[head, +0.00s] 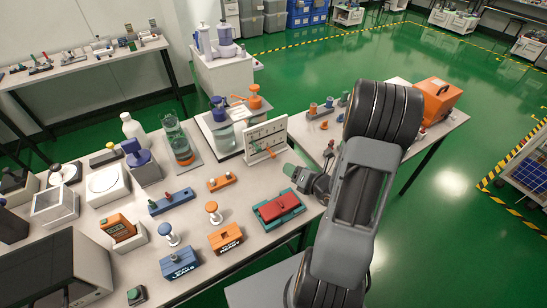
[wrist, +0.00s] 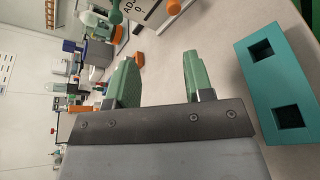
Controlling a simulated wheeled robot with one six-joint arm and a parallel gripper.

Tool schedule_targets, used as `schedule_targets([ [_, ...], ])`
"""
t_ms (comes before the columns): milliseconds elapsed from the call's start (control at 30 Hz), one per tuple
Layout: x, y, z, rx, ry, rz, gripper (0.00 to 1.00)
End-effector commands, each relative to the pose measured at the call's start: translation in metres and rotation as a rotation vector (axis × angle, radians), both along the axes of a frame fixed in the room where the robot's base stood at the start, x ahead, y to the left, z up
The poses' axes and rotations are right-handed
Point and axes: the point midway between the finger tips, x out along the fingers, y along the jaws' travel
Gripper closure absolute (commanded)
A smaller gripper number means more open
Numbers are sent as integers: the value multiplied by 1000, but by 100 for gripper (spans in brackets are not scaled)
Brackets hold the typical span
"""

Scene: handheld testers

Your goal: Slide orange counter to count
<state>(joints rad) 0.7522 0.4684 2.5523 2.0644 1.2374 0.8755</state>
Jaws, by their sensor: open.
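A white upright panel (head: 265,138) with dark scale marks stands at the back right of the bench. A small orange piece (head: 264,149) shows on its face, likely the orange counter. In the wrist view, part of the panel (wrist: 150,12) with printed digits shows at the top edge, with an orange piece (wrist: 173,7) beside it, cut off by the frame. My gripper (wrist: 160,65) is open, with two green fingers apart and nothing between them. In the head view my gripper (head: 293,172) is just below and right of the panel, apart from it.
A teal block (wrist: 282,85) with square sockets lies right of my fingers in the wrist view. A red block on a teal base (head: 278,207) sits near the front edge. Bottles (head: 220,135) stand left of the panel. Orange block (head: 222,182) lies to its left.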

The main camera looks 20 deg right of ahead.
Motion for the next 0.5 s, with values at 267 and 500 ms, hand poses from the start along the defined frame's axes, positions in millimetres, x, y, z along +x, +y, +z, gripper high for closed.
schedule_targets([
  [267, 19, -8, -21, 49, 13, -83, 53],
  [500, 64, 2, -28, 51, 16, -80, 53],
])
